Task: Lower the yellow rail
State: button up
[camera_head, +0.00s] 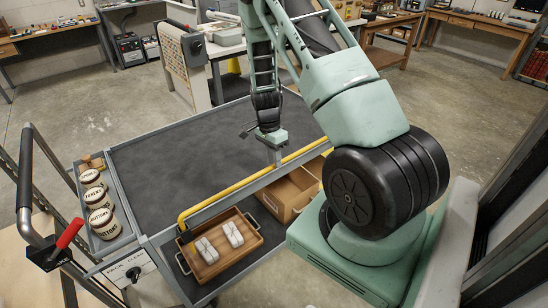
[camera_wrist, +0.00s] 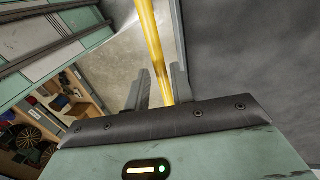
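The yellow rail (camera_head: 240,185) runs along the near long side of the grey-topped table (camera_head: 160,150). It stands raised above that edge and bends down at its left end. My gripper (camera_head: 277,157) points down at the rail's middle-right stretch. In the wrist view the rail (camera_wrist: 157,45) passes between the two fingers of my gripper (camera_wrist: 160,85). The fingers are apart, with a clear gap on the left finger's side and the rail close to the right finger. Whether the right finger touches the rail cannot be told.
A wooden tray (camera_head: 180,262) with white items sits beyond the rail on the near side. An open cardboard box (camera_head: 285,195) is right of it. Lidded jars (camera_head: 100,198) stand at the left end, beside a red-handled lever (camera_head: 68,235). The grey top is clear.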

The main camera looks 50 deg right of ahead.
jog(key=shift+o, duration=0.6)
jog(key=w+r+b, duration=0.3)
jog(key=r, duration=1.4)
jog(key=shift+w+d, duration=0.15)
jog(key=shift+d, duration=0.25)
jog(key=s+a+r+n+t, duration=0.15)
jog(key=a+n, duration=0.45)
jog(key=a, duration=0.7)
jog(key=s+a+r+n+g, duration=0.1)
jog(key=a+r+n, duration=0.1)
jog(key=a+n, duration=0.8)
jog(key=s+a+r+n+t, duration=0.1)
jog(key=s+a+n, duration=1.1)
jog(key=s+a, duration=0.5)
jog(key=shift+s+a+t, duration=0.35)
jog(key=shift+s, duration=0.5)
